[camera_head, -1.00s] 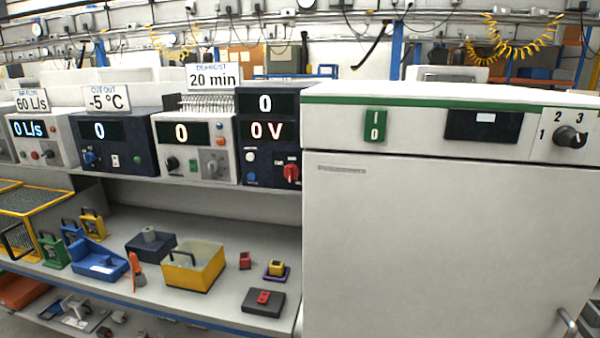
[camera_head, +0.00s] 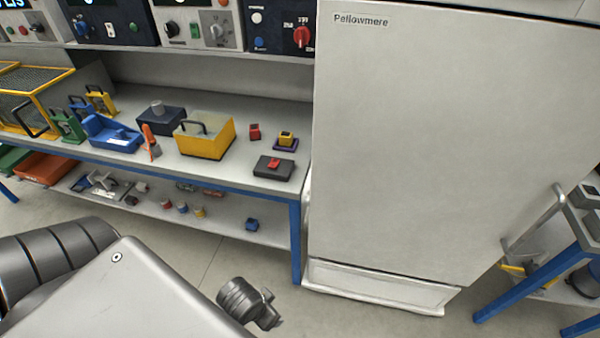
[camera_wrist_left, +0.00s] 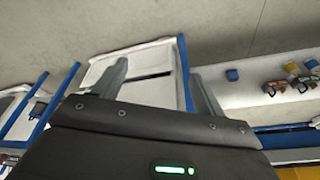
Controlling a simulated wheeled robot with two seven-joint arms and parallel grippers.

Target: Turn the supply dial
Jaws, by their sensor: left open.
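No dial is labelled as the supply dial in legible text, so I cannot tell for certain which it is. At the top of the head view, a red dial (camera_head: 303,37) sits on the dark blue unit (camera_head: 273,18). A black dial (camera_head: 172,29) and a grey dial (camera_head: 216,30) sit on the white unit left of it, and a blue dial (camera_head: 81,27) further left. The cabinet's own dial is out of view. My left gripper (camera_wrist_left: 158,68) is open and empty in the left wrist view, its fingers apart, away from all dials. My right gripper is not in view.
A tall white cabinet (camera_head: 430,150) stands right of the shelf. A yellow bin (camera_head: 205,140), a blue tray (camera_head: 112,136) and a dark box with a red part (camera_head: 273,170) lie on the bench shelf. A blue-framed table (camera_head: 525,290) stands at right. Floor is clear in front.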

